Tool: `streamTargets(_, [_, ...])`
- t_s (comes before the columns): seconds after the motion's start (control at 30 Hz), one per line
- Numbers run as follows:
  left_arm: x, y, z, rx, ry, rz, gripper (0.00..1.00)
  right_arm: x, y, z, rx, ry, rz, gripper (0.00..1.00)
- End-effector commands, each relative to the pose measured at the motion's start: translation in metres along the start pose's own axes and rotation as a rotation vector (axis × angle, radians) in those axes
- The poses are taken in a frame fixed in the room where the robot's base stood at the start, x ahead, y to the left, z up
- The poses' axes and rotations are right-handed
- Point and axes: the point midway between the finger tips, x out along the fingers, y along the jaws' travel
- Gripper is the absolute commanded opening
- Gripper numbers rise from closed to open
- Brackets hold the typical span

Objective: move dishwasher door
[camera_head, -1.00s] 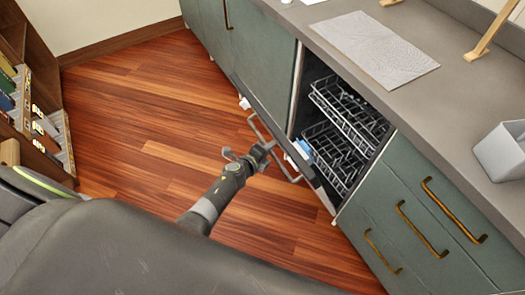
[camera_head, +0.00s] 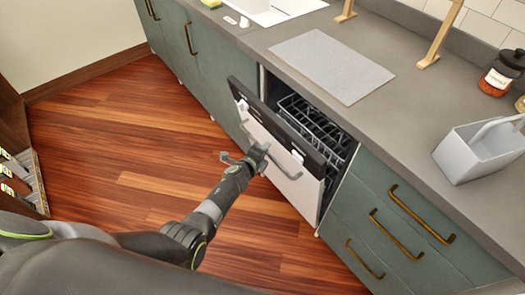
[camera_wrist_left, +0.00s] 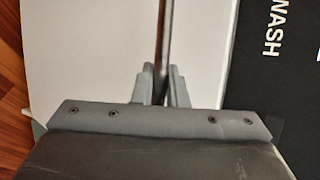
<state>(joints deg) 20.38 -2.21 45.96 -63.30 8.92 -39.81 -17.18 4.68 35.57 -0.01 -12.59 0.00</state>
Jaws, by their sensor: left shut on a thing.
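The dishwasher door (camera_head: 283,168) is a white panel with a black top strip, tilted partly open in the counter front. Its bar handle (camera_head: 287,172) runs along the white panel. My left gripper (camera_head: 262,153) is at the handle's left part and shut on it. In the left wrist view the fingers (camera_wrist_left: 163,88) close around the handle bar (camera_wrist_left: 162,40), with the white panel (camera_wrist_left: 90,50) behind and the black strip with lettering at right. The upper dish rack (camera_head: 312,122) shows behind the door; the lower rack is hidden. My right gripper is not in view.
Green cabinets and drawers (camera_head: 400,235) flank the dishwasher. The countertop (camera_head: 400,105) above holds a grey mat (camera_head: 330,65), a grey container (camera_head: 480,150) and a jar (camera_head: 503,72). The wooden floor (camera_head: 130,150) at left is clear. A bookshelf stands at the left edge.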

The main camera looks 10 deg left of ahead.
Motion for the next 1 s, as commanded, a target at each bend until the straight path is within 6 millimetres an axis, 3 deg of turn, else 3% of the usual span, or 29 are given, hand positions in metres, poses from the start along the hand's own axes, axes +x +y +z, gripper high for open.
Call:
streamTargets(0.27, [0.001,-0.003,0.000,0.000,0.001,-0.006,0.00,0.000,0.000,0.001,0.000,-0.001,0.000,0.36])
streamTargets(0.3, [0.001,-0.003,0.000,0.000,0.001,-0.006,0.15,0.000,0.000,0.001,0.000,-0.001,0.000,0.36])
streamTargets(0.37, [0.001,-0.003,0.000,0.000,0.001,-0.005,0.22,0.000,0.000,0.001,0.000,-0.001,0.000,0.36])
streamTargets(0.67, [-0.001,-0.002,0.000,0.000,0.001,-0.003,0.22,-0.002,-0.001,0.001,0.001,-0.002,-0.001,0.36])
streamTargets(0.87, [-0.020,-0.004,0.000,-0.001,0.001,-0.001,0.22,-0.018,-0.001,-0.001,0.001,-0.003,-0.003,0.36])
streamTargets(1.0, [-0.045,-0.005,0.001,-0.002,0.000,0.001,0.22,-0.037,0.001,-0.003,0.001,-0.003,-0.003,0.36])
